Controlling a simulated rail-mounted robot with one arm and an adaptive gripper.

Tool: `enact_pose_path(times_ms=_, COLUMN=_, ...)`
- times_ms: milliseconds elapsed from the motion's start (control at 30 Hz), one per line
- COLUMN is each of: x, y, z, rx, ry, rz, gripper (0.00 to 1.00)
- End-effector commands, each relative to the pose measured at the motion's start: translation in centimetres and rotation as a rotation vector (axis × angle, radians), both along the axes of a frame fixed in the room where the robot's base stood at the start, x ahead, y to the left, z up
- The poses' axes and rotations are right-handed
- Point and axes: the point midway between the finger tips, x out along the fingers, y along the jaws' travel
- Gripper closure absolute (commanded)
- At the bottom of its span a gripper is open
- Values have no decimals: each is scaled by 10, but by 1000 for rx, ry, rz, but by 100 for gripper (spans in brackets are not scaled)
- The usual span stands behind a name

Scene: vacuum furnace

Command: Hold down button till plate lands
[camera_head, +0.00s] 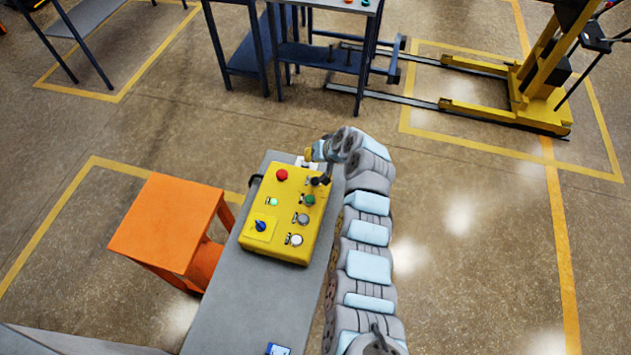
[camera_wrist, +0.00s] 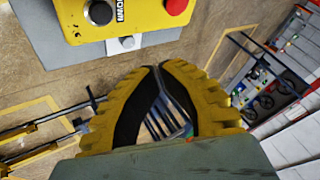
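The yellow control box (camera_head: 272,225) lies on a grey bench top. A red button (camera_head: 282,174) and a dark button (camera_head: 315,181) are at its far end; green, grey and white buttons and a blue knob sit nearer. In the wrist view, a dark grey button (camera_wrist: 99,12) labelled DOWN is beside the red button (camera_wrist: 176,4). My gripper (camera_head: 308,154) is by the box's far edge. In the wrist view, my gripper (camera_wrist: 159,68) has its fingertips together with nothing between them, apart from the buttons. I cannot identify the plate.
An orange stool (camera_head: 168,222) stands left of the grey bench (camera_head: 235,310). A yellow lift (camera_head: 540,90) with floor rails is at the far right. Dark blue tables (camera_head: 245,60) stand at the back. The floor right of my arm is clear.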

Motion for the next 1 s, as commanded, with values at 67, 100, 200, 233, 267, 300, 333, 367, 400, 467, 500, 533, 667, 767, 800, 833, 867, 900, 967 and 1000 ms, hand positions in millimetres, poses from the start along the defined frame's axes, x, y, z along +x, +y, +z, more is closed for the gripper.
enact_pose_path(times_ms=67, x=-4, y=1, z=2, rx=3, ry=18, rz=18, gripper=100)
enact_pose_path(times_ms=100, x=-5, y=2, z=2, rx=4, ry=22, rz=22, gripper=100)
enact_pose_path(times_ms=200, x=-5, y=2, z=2, rx=5, ry=25, rz=25, gripper=100)
enact_pose_path(times_ms=233, x=-5, y=2, z=2, rx=5, ry=24, rz=24, gripper=100)
enact_pose_path(times_ms=267, x=-5, y=2, z=2, rx=4, ry=24, rz=24, gripper=100)
enact_pose_path(times_ms=300, x=-5, y=2, z=2, rx=4, ry=24, rz=24, gripper=100)
enact_pose_path(times_ms=333, x=-5, y=2, z=2, rx=4, ry=24, rz=24, gripper=100)
enact_pose_path(times_ms=367, x=-5, y=2, z=2, rx=4, ry=24, rz=24, gripper=100)
enact_pose_path(times_ms=400, x=-5, y=2, z=2, rx=5, ry=23, rz=23, gripper=100)
enact_pose_path(times_ms=467, x=-5, y=2, z=1, rx=5, ry=23, rz=23, gripper=100)
enact_pose_path(times_ms=500, x=-5, y=2, z=1, rx=5, ry=23, rz=23, gripper=100)
enact_pose_path(times_ms=533, x=-5, y=2, z=0, rx=5, ry=23, rz=23, gripper=100)
enact_pose_path(times_ms=667, x=-5, y=2, z=-6, rx=5, ry=23, rz=22, gripper=100)
enact_pose_path(times_ms=767, x=-5, y=2, z=-13, rx=4, ry=22, rz=22, gripper=100)
enact_pose_path(times_ms=800, x=-4, y=1, z=-17, rx=4, ry=21, rz=22, gripper=100)
enact_pose_path(times_ms=833, x=-4, y=1, z=-20, rx=3, ry=20, rz=21, gripper=100)
enact_pose_path(times_ms=867, x=-4, y=1, z=-23, rx=4, ry=21, rz=20, gripper=100)
enact_pose_path(times_ms=900, x=-4, y=2, z=-28, rx=5, ry=21, rz=21, gripper=100)
enact_pose_path(times_ms=967, x=-5, y=2, z=-36, rx=5, ry=24, rz=22, gripper=100)
enact_pose_path(times_ms=1000, x=-6, y=2, z=-42, rx=6, ry=26, rz=22, gripper=100)
